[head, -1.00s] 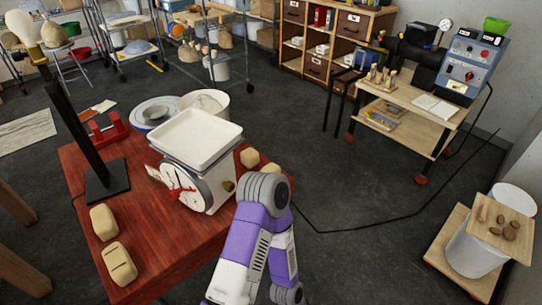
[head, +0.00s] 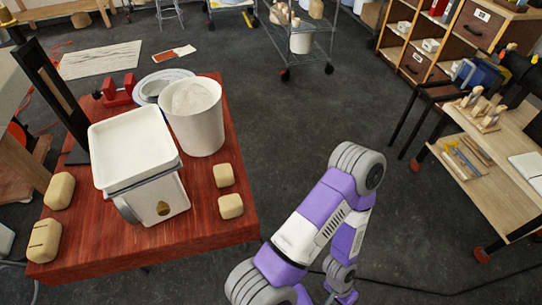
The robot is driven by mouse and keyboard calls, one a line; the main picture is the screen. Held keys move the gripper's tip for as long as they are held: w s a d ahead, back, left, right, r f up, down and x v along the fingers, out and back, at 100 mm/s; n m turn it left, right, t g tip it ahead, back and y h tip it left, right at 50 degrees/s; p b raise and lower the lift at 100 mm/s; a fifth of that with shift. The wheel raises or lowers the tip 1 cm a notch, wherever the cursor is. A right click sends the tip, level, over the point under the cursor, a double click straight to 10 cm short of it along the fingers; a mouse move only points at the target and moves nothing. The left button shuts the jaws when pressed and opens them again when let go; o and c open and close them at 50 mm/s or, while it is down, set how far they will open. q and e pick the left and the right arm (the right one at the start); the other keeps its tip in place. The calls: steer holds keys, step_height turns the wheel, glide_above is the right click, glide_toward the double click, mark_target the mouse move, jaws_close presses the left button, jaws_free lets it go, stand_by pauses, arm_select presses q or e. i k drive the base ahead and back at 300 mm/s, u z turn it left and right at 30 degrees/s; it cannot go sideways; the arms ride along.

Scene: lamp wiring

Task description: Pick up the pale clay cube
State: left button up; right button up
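Several pale tan clay blocks lie on the red wooden table (head: 107,250). Two small cube-like ones sit near its right edge: a farther one (head: 224,175) and a nearer one (head: 231,206). Two larger rounded blocks lie at the left: a plain one (head: 60,190) and one with grooves on top (head: 44,240). I cannot tell which block is the palest. A purple and grey arm of mine stands right of the table, apart from the blocks. Neither gripper shows in the head view.
A white scale with a square tray (head: 131,145) stands between the block pairs. A white bucket (head: 196,125) stands behind the small cubes. A black stand (head: 52,85) and red device (head: 120,93) are farther back.

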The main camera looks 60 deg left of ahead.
mark_target(224, 174)
steer(key=i, duration=1.2)
steer(key=u, duration=2.2)
